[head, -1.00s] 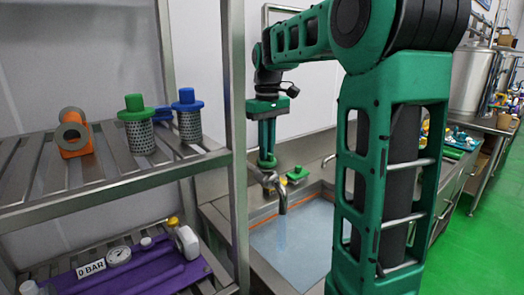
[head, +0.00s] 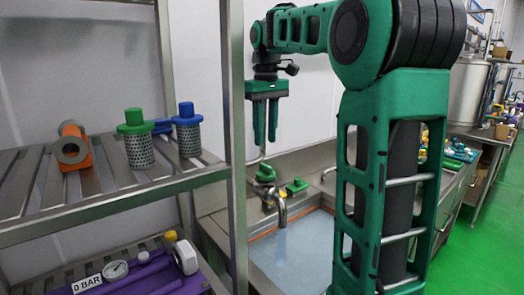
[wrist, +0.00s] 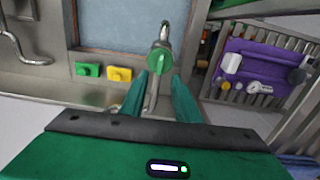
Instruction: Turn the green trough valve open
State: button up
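The green trough valve (head: 264,173) is a round green knob by the tap behind the sink trough. It also shows in the wrist view (wrist: 160,60), with the metal spout (wrist: 165,33) beyond it. My gripper (head: 265,140) hangs above the knob, fingers pointing down, apart from it. In the wrist view my gripper (wrist: 160,80) has two green fingers spread, with nothing held between them; the knob appears just beyond the tips. A pale streak like running water (head: 281,242) shows below the spout in the head view. The spout (head: 282,210) points into the trough (head: 318,233).
A green block (wrist: 88,70) and a yellow block (wrist: 119,74) sit on the trough's rim. A steel rack (head: 236,120) stands at left, with green-capped (head: 135,140) and blue-capped (head: 187,128) filters on its shelf. A purple tray (wrist: 262,72) lies on the lower rack.

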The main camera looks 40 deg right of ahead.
jog(key=shift+r, duration=1.05)
